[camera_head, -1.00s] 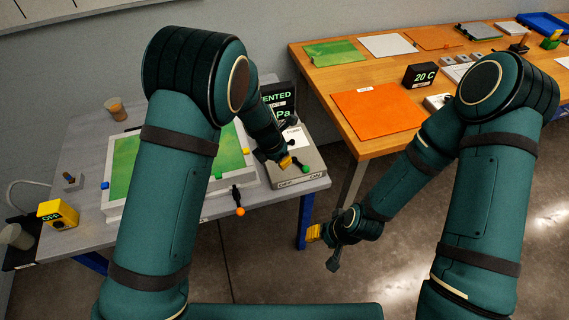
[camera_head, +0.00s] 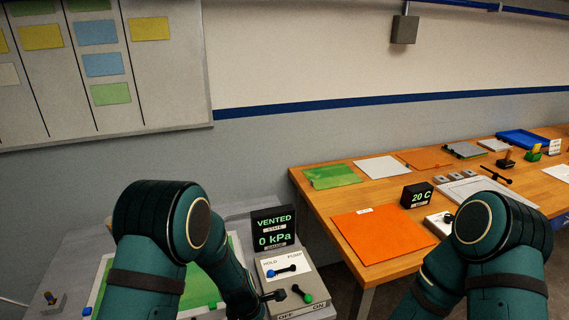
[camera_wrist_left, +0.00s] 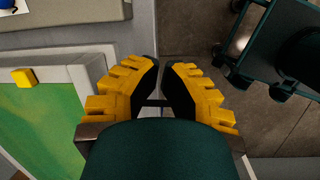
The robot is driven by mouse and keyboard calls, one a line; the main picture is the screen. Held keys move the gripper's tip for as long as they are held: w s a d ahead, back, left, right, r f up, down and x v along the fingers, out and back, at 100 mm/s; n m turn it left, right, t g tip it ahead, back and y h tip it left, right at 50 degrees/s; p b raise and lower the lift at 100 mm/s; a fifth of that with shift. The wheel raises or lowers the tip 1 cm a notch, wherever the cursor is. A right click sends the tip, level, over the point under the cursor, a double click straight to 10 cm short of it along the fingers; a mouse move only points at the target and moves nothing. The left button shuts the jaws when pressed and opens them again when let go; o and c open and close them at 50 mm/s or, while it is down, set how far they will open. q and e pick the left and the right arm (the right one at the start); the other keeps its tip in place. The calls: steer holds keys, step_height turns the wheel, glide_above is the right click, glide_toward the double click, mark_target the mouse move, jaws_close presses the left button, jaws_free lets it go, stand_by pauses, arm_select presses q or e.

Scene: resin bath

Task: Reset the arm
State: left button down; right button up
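My left arm (camera_head: 160,240) comes in from the lower left of the head view, and its gripper is not clearly visible there. In the left wrist view the yellow-ribbed fingers of my left gripper (camera_wrist_left: 161,68) have their tips almost together, with a thin gap and nothing between them. They are above the edge of the grey table, beside a green panel (camera_wrist_left: 35,125) in a pale frame. My right arm (camera_head: 490,255) is at the lower right of the head view. Its gripper is out of view.
A control box (camera_head: 290,282) with a blue-knobbed lever and a green-knobbed lever is near my left arm. Its display (camera_head: 274,229) reads VENTED, 0 kPa. The wooden table (camera_head: 305,205) holds an orange sheet (camera_head: 383,234) and a 20 C display (camera_head: 417,195).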

steer(key=f, duration=0.1)
steer(key=f+b, duration=0.1)
steer(key=b, duration=0.1)
steer(key=shift+s+a+f, duration=0.1)
steer(key=shift+s+f, duration=0.15)
steer(key=shift+f, duration=0.15)
arm_select(q)
steer(key=s+a+f+m+h, duration=0.1)
steer(key=s+f+m, duration=0.1)
steer(key=s+m, duration=0.6)
steer(key=s+a+f+m+h, duration=0.1)
steer(key=s+a+f+m, duration=0.1)
steer(key=s+m, duration=0.5)
steer(key=shift+s+f+m+t, duration=0.35)
steer(key=shift+f+m, duration=0.35)
steer(key=shift+m, duration=0.5)
arm_select(e)
steer(key=shift+c, duration=0.5)
